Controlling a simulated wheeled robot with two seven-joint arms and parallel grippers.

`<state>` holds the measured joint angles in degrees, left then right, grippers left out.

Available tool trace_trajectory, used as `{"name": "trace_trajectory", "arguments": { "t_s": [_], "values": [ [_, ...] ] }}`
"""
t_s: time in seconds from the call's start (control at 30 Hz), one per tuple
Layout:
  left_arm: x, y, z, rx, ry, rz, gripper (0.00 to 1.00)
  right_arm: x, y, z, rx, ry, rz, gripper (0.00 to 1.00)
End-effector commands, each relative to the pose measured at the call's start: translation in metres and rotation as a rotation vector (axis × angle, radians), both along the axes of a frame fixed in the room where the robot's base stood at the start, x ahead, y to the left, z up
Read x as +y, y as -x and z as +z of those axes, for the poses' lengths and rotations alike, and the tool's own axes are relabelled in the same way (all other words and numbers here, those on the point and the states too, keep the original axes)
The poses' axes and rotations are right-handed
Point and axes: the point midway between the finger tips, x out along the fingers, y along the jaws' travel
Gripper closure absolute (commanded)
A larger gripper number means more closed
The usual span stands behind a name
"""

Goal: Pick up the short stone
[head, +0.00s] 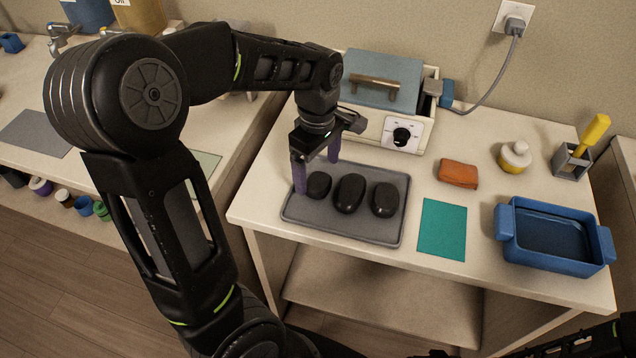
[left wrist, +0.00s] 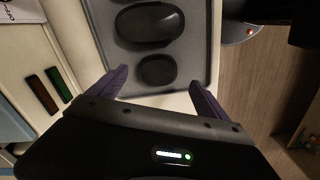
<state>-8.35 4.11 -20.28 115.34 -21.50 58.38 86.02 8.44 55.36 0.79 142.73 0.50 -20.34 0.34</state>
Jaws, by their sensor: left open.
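Three dark, smooth stones lie in a row on a grey tray (head: 365,234). The leftmost, the short stone (head: 319,185), looks smallest; the middle stone (head: 350,193) is longest, and the right stone (head: 384,199) is in between. My left gripper (head: 316,170) is open and empty at the short stone, with one purple finger to its left and the other behind it. In the left wrist view the short stone (left wrist: 157,70) lies just ahead of and between the two spread fingertips (left wrist: 158,82). I cannot tell the height of the fingers above the tray. My right gripper is not seen.

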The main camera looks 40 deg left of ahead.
Motion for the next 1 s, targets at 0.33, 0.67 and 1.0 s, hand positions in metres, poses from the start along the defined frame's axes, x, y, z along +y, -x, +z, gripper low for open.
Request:
{"name": "trace_trajectory", "arguments": {
  "t_s": [0.33, 0.67, 1.0],
  "values": [
    [0.000, -0.003, -0.043, 0.003, 0.001, 0.002, 0.12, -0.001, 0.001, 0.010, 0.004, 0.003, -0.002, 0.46],
    [0.000, -0.003, -0.045, 0.000, 0.000, 0.001, 0.12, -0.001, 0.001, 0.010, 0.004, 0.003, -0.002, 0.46],
    [0.000, -0.004, -0.045, 0.000, 0.000, 0.000, 0.16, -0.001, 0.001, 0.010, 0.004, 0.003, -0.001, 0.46]
  ]
}}
